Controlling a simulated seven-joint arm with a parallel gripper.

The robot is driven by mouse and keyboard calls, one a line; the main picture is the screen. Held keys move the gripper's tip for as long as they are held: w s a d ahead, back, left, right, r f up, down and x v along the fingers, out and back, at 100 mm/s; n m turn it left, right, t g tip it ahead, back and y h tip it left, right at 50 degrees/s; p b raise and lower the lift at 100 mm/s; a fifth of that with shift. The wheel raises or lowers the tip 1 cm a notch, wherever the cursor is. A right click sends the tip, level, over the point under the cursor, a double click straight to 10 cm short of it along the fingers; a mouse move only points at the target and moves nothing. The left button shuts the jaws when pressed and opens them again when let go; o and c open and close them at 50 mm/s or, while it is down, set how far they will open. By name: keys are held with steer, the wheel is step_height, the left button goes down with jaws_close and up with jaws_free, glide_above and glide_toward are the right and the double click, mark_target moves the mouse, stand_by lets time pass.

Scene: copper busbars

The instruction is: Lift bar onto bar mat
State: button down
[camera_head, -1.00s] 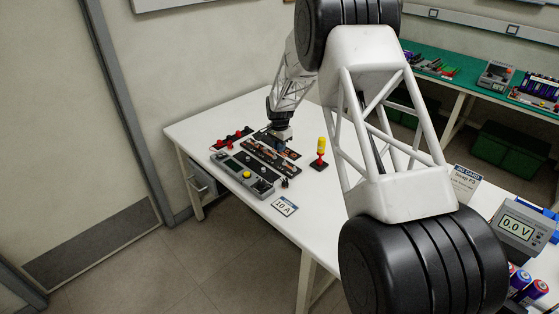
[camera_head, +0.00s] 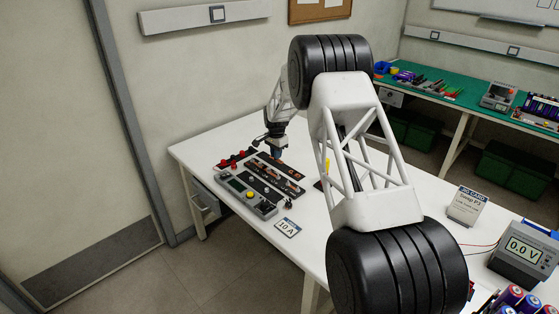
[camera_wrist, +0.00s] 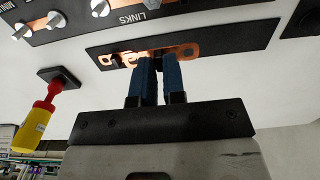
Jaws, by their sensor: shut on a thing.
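In the wrist view, my gripper (camera_wrist: 158,72) has its two blue fingers closed on a copper bar (camera_wrist: 178,51). The bar has rounded ends with holes and shows to both sides of the fingertips. Behind it is a long black mat (camera_wrist: 232,40) on the white table. I cannot tell whether the bar touches the mat or is a little above it. In the head view, my gripper (camera_head: 277,153) is over the far black strip (camera_head: 291,171); the bar in it is too small to make out.
The black LINKS panel with silver knobs (camera_wrist: 100,8) lies beside the mat. A yellow-and-red post (camera_wrist: 34,128) stands nearby, partly hidden by my arm in the head view. A grey panel with a yellow button (camera_head: 249,194) and a 10 A card (camera_head: 288,228) are at the front.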

glide_above(270, 160)
steer(key=shift+w+d+f, duration=0.1)
steer(key=shift+f, duration=0.05)
stand_by(0.4)
stand_by(0.3)
steer(key=shift+f, duration=1.8)
steer(key=shift+f, duration=0.2)
steer(key=shift+f, duration=0.45)
steer(key=shift+f, duration=0.3)
steer(key=c, duration=1.1)
jaws_free()
